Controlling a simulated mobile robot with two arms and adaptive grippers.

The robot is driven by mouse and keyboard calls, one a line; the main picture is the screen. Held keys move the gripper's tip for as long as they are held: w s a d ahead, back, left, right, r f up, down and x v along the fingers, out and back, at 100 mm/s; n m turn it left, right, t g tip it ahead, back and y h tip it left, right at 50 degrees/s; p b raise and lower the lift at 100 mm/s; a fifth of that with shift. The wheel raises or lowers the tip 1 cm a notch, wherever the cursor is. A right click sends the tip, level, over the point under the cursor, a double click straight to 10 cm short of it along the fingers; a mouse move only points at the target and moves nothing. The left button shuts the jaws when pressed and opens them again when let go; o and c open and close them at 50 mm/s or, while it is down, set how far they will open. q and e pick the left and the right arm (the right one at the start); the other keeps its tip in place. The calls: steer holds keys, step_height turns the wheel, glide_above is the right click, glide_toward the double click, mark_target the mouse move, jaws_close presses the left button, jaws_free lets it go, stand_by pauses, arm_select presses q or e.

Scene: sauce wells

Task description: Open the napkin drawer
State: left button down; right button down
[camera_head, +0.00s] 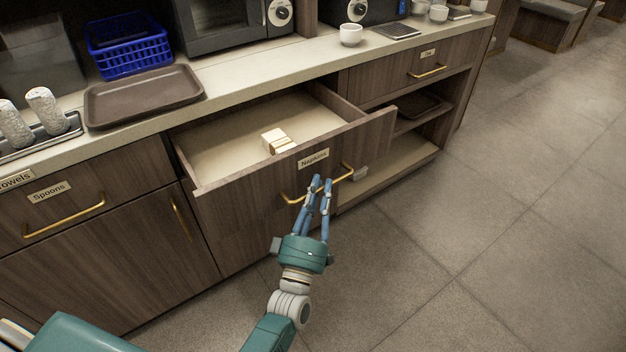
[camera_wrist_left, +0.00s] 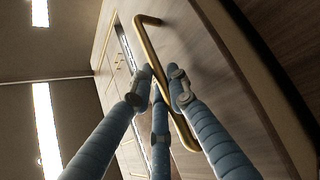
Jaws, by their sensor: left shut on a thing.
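The napkin drawer (camera_head: 240,215) is pulled well out of the counter, and its label reads "Napkins" (camera_head: 313,159). A small stack of pale napkins (camera_head: 277,141) lies inside near the front. My left gripper (camera_head: 318,187) is at the middle of the drawer's brass handle (camera_head: 346,172), its blue fingers shut on the bar. In the left wrist view the fingers (camera_wrist_left: 160,85) close around the handle (camera_wrist_left: 147,45), with both its ends showing. My right gripper is not in view.
A "Spoons" drawer (camera_head: 63,223) and a cupboard door (camera_head: 120,267) are shut on the left. Open shelves (camera_head: 410,160) lie to the right under another shut drawer (camera_head: 410,70). A brown tray (camera_head: 145,95) and blue basket (camera_head: 127,45) stand on the counter. The floor (camera_head: 480,240) in front is clear.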

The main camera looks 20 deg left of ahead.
arm_select(q)
steer(key=shift+s+f, duration=0.1)
stand_by(0.3)
steer(key=c, duration=1.6)
jaws_free()
steer(key=shift+c, duration=0.2)
steer(key=shift+d, duration=0.1)
steer(key=v, duration=1.2)
